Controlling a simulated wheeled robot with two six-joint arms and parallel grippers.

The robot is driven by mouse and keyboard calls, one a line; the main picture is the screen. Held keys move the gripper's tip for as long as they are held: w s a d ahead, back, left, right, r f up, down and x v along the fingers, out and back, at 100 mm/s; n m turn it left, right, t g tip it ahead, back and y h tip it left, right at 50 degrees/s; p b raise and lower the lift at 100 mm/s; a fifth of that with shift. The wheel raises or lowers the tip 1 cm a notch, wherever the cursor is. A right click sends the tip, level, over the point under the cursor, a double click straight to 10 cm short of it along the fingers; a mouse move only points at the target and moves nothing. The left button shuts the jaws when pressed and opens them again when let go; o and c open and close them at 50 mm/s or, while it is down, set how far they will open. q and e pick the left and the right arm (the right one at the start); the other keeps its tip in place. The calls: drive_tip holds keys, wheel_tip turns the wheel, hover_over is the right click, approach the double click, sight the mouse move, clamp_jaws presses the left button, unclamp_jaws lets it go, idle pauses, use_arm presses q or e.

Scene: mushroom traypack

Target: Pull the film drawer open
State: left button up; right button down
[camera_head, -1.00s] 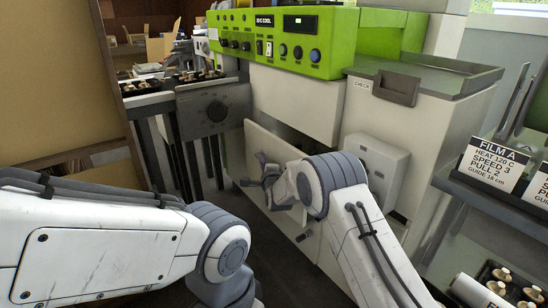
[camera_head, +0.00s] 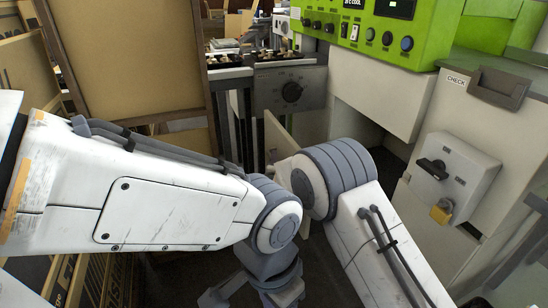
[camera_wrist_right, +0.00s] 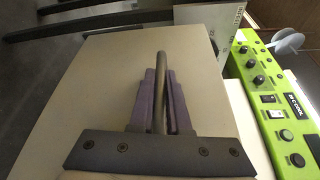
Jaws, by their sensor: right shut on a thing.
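The film drawer's cream front (camera_head: 278,140) stands out from the machine in the head view, mostly hidden behind my right arm. A dark gap shows between it and the machine body. In the right wrist view, the cream front (camera_wrist_right: 100,85) fills the middle. My right gripper (camera_wrist_right: 160,88) is shut on the drawer's dark bar handle (camera_wrist_right: 161,62), with one finger on each side. In the head view my right arm hides this gripper. My left arm bends downward at the lower middle, apart from the drawer; its jaw state is unclear.
The green control panel (camera_head: 385,22) is above the opening. A grey box with a dark knob and yellow padlock (camera_head: 441,212) is on the machine's right side. A grey plate with a round dial (camera_head: 290,90) stands behind the drawer. A framed brown board (camera_head: 125,60) is at left.

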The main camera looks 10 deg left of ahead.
use_arm(q)
drive_tip(key=shift+a, duration=0.15)
use_arm(e)
drive_tip(key=shift+s+a+f, duration=0.1)
drive_tip(key=shift+s+a, duration=0.1)
drive_tip(key=shift+a, duration=0.05)
drive_tip(key=c, duration=0.9)
unclamp_jaws()
